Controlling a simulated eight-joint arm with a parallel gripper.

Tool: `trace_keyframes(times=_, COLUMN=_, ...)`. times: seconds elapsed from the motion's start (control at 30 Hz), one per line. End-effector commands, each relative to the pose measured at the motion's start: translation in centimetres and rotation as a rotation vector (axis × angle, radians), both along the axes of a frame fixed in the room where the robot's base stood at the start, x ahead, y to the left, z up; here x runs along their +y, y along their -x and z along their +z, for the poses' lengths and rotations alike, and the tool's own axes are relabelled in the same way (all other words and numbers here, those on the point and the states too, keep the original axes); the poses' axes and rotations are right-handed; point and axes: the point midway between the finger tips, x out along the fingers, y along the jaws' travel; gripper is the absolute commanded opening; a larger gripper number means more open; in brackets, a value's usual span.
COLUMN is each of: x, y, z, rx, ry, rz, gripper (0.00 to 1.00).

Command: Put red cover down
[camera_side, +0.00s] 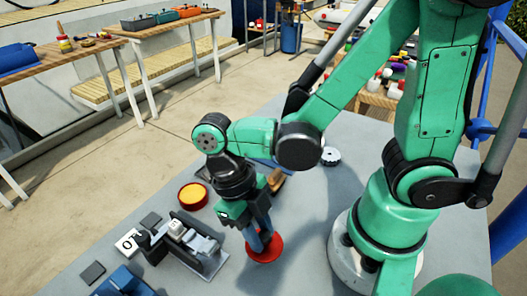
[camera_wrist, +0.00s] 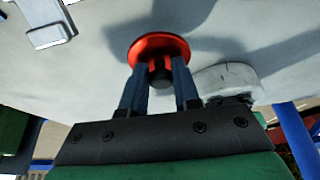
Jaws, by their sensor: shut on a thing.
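The red cover (camera_side: 264,248) is a round red disc with a raised centre. In the side view it is at the lower end of my gripper (camera_side: 262,238), at or just above the grey table; I cannot tell whether it touches. In the wrist view the red cover (camera_wrist: 160,46) shows its round rim beyond the fingers. My gripper (camera_wrist: 160,78) is shut on its middle part, with one blue-grey finger on each side.
A grey clamp-like device (camera_side: 195,245) stands on the table (camera_side: 310,225) left of the cover. A round red container with yellow inside (camera_side: 193,195) is behind it. A brush-like wooden item (camera_side: 277,182) lies behind my gripper. Bare table lies right of the cover.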

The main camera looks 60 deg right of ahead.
Motion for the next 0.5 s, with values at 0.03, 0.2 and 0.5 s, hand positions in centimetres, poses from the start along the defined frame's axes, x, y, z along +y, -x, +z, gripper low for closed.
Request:
trace_keyframes(times=0.03, x=0.0, y=0.0, z=-0.3, rx=0.000, ry=0.000, rz=0.000, gripper=0.00)
trace_keyframes(times=0.2, x=0.0, y=0.0, z=-2.1, rx=0.000, ry=0.000, rz=0.000, gripper=0.00)
trace_keyframes(times=0.5, x=0.0, y=0.1, z=-3.7, rx=0.000, ry=0.000, rz=0.000, gripper=0.00)
